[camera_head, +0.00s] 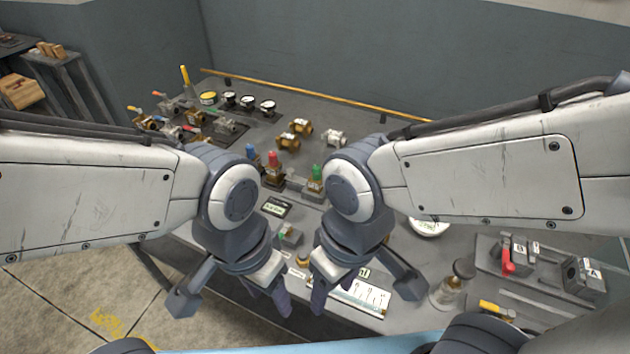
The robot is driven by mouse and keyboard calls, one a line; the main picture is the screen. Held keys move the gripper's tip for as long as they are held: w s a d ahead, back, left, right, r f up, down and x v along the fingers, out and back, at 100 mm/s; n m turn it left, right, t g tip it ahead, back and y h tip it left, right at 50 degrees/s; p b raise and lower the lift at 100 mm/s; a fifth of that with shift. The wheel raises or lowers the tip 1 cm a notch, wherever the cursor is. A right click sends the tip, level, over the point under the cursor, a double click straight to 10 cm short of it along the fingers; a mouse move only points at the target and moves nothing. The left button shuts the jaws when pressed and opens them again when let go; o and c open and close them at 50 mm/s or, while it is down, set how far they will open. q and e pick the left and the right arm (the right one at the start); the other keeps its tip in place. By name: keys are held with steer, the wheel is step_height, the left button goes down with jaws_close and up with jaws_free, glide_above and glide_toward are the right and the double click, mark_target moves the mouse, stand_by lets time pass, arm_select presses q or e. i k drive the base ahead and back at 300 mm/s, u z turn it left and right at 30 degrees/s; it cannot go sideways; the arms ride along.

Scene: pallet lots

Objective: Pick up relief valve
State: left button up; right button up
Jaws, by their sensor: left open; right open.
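Three upright valve-like fittings with coloured caps stand mid-table: a blue-capped one (251,152), a red-capped one (273,167) and a green-capped one (316,176). These may be relief valves; I cannot tell which one the task names. My arms partly cover this group. My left gripper (232,299) is open and empty above the table's front edge. My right gripper (365,290) is open and empty above a white printed sheet (362,297). Both are on the near side of the capped fittings, apart from them.
Gauges (248,102) and lever valves (160,122) stand at the back left; brass fittings (289,141) sit at the back middle. A yellow rod (310,97) lines the back.

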mark_target(315, 183)
steer(key=k, duration=0.5)
steer(key=u, duration=1.65)
steer(key=i, duration=1.4)
steer(key=z, duration=2.1)
